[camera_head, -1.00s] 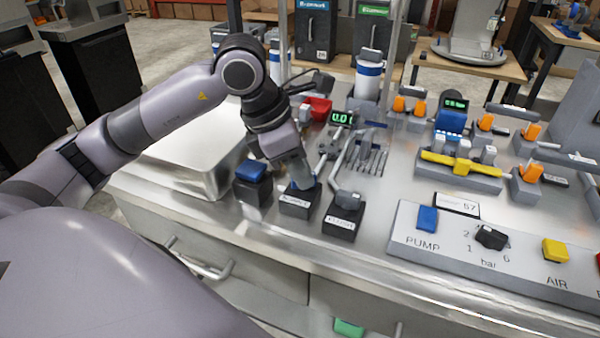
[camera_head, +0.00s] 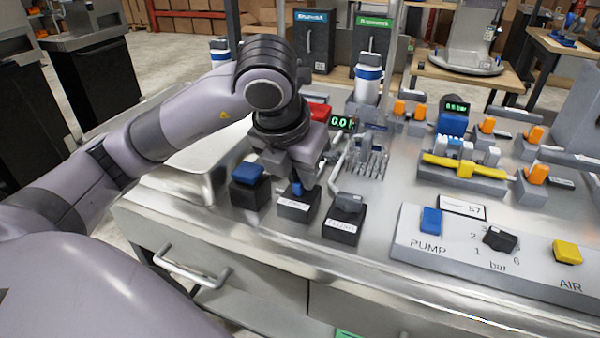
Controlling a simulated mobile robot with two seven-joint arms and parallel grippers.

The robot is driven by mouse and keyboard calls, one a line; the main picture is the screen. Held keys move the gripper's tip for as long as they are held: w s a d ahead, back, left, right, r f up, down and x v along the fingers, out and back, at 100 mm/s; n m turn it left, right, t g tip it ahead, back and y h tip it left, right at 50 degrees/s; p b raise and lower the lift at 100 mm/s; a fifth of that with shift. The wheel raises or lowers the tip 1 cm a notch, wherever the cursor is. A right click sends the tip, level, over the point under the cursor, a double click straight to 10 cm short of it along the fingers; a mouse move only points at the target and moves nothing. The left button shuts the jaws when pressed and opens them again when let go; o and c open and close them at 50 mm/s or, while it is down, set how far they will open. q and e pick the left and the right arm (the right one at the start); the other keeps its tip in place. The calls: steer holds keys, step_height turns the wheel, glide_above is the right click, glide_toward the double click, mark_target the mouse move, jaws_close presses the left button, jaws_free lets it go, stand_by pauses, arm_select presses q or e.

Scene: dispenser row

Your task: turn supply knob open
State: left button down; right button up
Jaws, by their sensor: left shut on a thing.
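A black block (camera_head: 298,207) with a small white label stands near the front edge of the metal bench, with a small blue knob (camera_head: 297,188) on top. The label is too small to read surely. My left gripper (camera_head: 296,186) comes down from above and is shut on this knob, hiding most of it. How far the knob is turned cannot be told. My right gripper is not in view.
A black block with a lever (camera_head: 345,217) stands close on the right, and a blue-topped block (camera_head: 249,186) close on the left. A green-digit display (camera_head: 342,122) is behind. The pump panel (camera_head: 480,250) lies to the right.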

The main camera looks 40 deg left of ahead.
mark_target(295, 202)
arm_select(q)
steer(key=shift+n, duration=0.6)
steer(key=shift+y, duration=0.3)
steer(key=c, duration=1.1)
jaws_free()
steer(key=shift+r, duration=0.15)
steer(key=p+v, duration=0.2)
steer(key=v, duration=0.5)
